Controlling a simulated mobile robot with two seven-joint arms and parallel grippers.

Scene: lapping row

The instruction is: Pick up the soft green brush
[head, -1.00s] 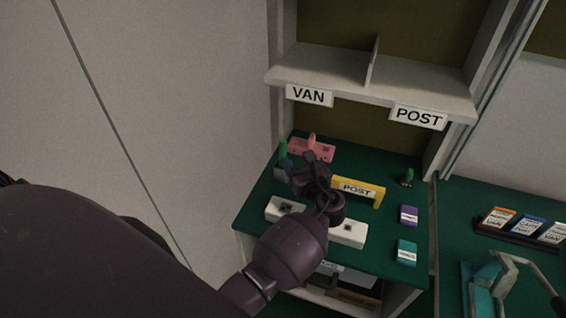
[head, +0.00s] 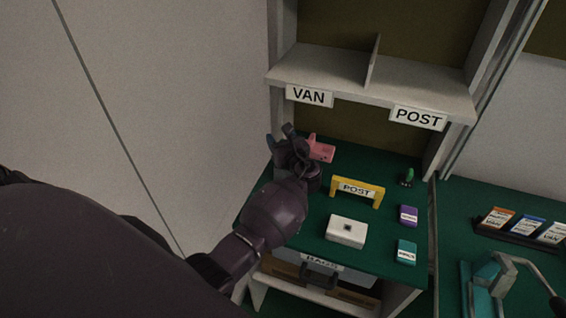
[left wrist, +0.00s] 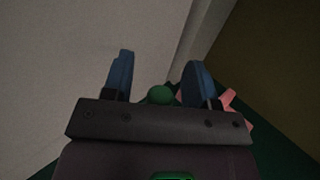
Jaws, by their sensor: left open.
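A rounded green tip (left wrist: 160,95), likely the soft green brush, shows between the fingers in the left wrist view, lower than the fingertips in the picture. Its lower part is hidden by my gripper body. In the head view my arm covers that spot. My left gripper (head: 281,138) is at the back left of the green-topped bench (head: 322,262). In the left wrist view its two blue fingers (left wrist: 160,77) are apart, one on each side of the green tip. I cannot tell whether they touch it. My right gripper is not in view.
A pink object (head: 321,149) stands just right of my left gripper. A yellow POST arch (head: 358,190), a white box (head: 346,231), purple (head: 408,215) and teal (head: 406,251) packets and a small green item (head: 407,178) lie rightward. A shelf (head: 330,67) overhangs behind; a wall is left.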

